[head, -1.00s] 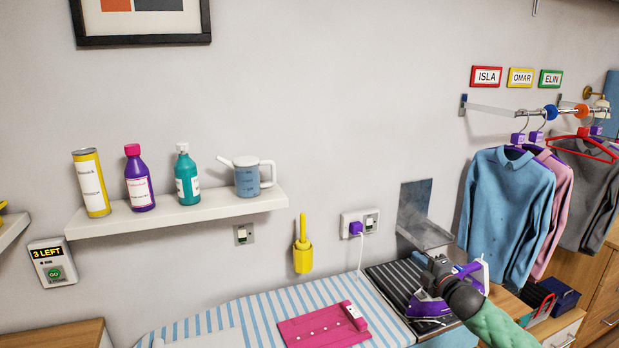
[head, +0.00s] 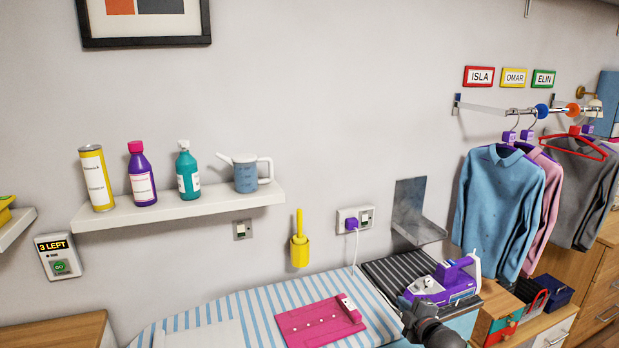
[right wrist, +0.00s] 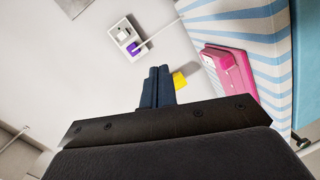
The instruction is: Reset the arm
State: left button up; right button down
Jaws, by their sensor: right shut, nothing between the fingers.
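The purple iron (head: 446,282) stands on the ribbed rest, apart from the gripper. My left gripper is not in view.
A wall shelf (head: 180,207) holds bottles and a watering can. A metal bracket (head: 415,225) juts from the wall behind the iron. Shirts (head: 498,210) hang on a rail at the right. A socket (head: 354,218) feeds the iron's cord. The air above the board is clear.

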jog(key=s+a+f+m+g+h, duration=0.1)
jog(key=s+a+f+m+g, duration=0.2)
jog(key=s+f, duration=0.45)
jog(key=s+a+f+m+g+h, duration=0.2)
jog(key=s+f+m, duration=0.25)
jog(key=s, duration=0.65)
jog(key=s+f+m+g+h, duration=0.1)
jog(key=s+f+m+g, duration=0.2)
jog(key=s, duration=1)
jog(key=s+m+g, duration=0.4)
jog(key=s+m, duration=0.1)
jog(key=s, duration=0.9)
jog(key=s+a+f+x, duration=0.1)
jog(key=s+x, duration=0.1)
jog(key=x, duration=0.9)
jog(key=s+a+x, duration=0.1)
jog(key=s+x, duration=0.2)
jog(key=x, duration=0.9)
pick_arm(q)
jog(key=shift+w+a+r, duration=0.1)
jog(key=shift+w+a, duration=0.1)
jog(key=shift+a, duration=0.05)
pick_arm(e)
jog(key=s+f+g, duration=0.1)
jog(key=s+f, duration=0.2)
jog(key=f, duration=0.8)
jog(key=s+f, duration=0.4)
jog(key=f, duration=0.7)
jog(key=shift+a+g, duration=0.2)
jog(key=shift+g, duration=0.2)
